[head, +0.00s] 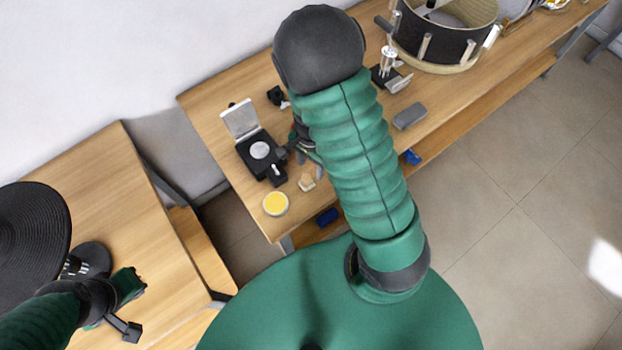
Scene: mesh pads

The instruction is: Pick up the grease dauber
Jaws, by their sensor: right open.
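My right gripper (298,160) is open just above and behind the beige piece, partly hidden by my own green arm. No object shows between its jaws. My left gripper (134,304) is at the lower left over the other table, with its fingers apart and nothing seen between them.
A black device with a raised silver lid (240,120) stands left of my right gripper. A grey block (409,116), a small metal fixture (389,66) and a drum (436,45) stand to the right. A gap separates the bench (215,105) from the left table (110,170).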

